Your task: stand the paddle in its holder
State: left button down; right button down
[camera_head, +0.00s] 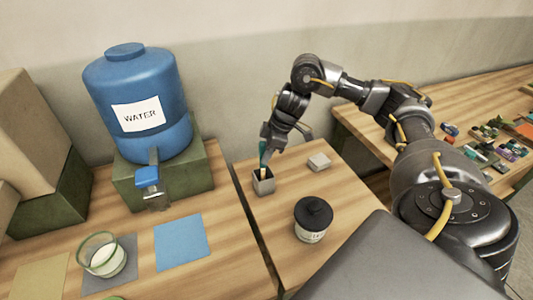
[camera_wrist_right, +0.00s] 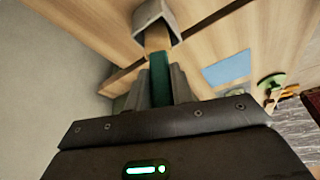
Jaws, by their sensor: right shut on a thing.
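The paddle (camera_wrist_right: 159,78) has a green handle and a tan wooden end. My right gripper (camera_wrist_right: 160,92) is shut on the green handle; it shows at the holder in the head view (camera_head: 266,146). The holder (camera_head: 263,184) is a small grey square cup on the wooden table, and it also shows in the right wrist view (camera_wrist_right: 165,14). The paddle's tan end is at the holder's opening and seems to reach inside; how deep it goes is hidden. The paddle looks close to upright. My left gripper is not in view.
A dark-lidded jar (camera_head: 311,222) stands in front of the holder, and a small grey block (camera_head: 318,162) lies to its right. A blue water jug (camera_head: 140,105) sits on a green stand (camera_head: 186,182) at left. A glass (camera_head: 104,258) stands on a grey mat beside a blue mat (camera_head: 181,242).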

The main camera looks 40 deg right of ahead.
jog(key=shift+s+r, duration=0.1)
jog(key=c, duration=1.2)
grip_release()
jog(key=p+v, duration=0.3)
jog(key=v, duration=0.9)
